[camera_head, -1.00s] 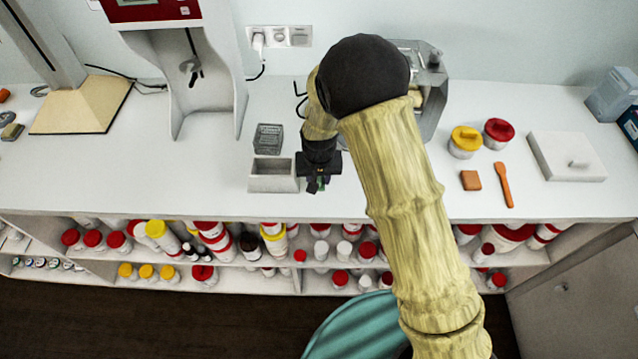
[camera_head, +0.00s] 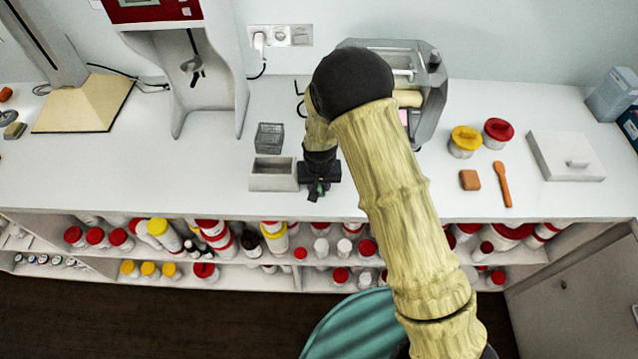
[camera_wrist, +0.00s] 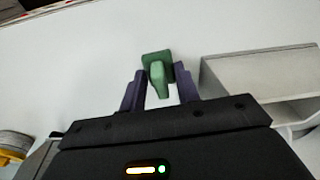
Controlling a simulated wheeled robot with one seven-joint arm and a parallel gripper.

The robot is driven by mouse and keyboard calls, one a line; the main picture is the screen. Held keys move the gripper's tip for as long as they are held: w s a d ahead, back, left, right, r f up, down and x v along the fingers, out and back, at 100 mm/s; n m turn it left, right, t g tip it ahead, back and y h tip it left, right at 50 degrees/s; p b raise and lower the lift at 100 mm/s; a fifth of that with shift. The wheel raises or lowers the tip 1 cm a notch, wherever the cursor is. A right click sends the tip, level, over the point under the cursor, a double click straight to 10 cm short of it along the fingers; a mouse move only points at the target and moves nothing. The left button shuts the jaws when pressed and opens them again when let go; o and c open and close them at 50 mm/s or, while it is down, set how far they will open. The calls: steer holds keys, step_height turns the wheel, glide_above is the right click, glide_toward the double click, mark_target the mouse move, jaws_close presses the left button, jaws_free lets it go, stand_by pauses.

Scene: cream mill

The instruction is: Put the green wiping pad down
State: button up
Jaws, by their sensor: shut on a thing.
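The green wiping pad (camera_wrist: 157,66) is between the fingers of my gripper (camera_wrist: 160,88) in the wrist view. It has a flat square part and a narrower block toward the gripper. In the head view, my gripper (camera_head: 316,190) is low over the front of the white counter, just right of a grey open box. Only a small bit of the green pad (camera_head: 313,187) shows there. My gripper is shut on the pad. I cannot tell whether the pad touches the counter.
The grey open box (camera_head: 273,184) stands close left of my gripper, with a wire basket (camera_head: 269,137) behind it. The counter's front edge (camera_head: 230,205) is near. To the right are lidded jars (camera_head: 465,142), a brown block (camera_head: 469,180) and an orange spatula (camera_head: 503,184). Counter between is clear.

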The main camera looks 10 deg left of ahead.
steer(key=o, duration=0.9)
steer(key=r+b, duration=0.1)
steer(key=r, duration=0.4)
steer(key=s+r+b, duration=0.1)
steer(key=r+b, duration=0.1)
steer(key=r, duration=0.4)
steer(key=s+d+r+b, duration=0.1)
steer(key=r, duration=0.5)
steer(key=shift+r+b, duration=0.1)
steer(key=shift+b, duration=0.3)
steer(key=shift+w, duration=0.1)
steer(key=s+d+m, duration=0.2)
steer(key=d, duration=1.3)
steer(key=shift+m+t+h, duration=0.3)
steer(key=shift+m+t, duration=0.1)
steer(key=shift+m, duration=0.4)
steer(key=s+d, duration=0.3)
steer(key=d, duration=0.1)
steer(key=s+d, duration=0.3)
steer(key=d, duration=0.1)
steer(key=s+d, duration=0.3)
steer(key=d, duration=0.2)
steer(key=shift+d, duration=0.1)
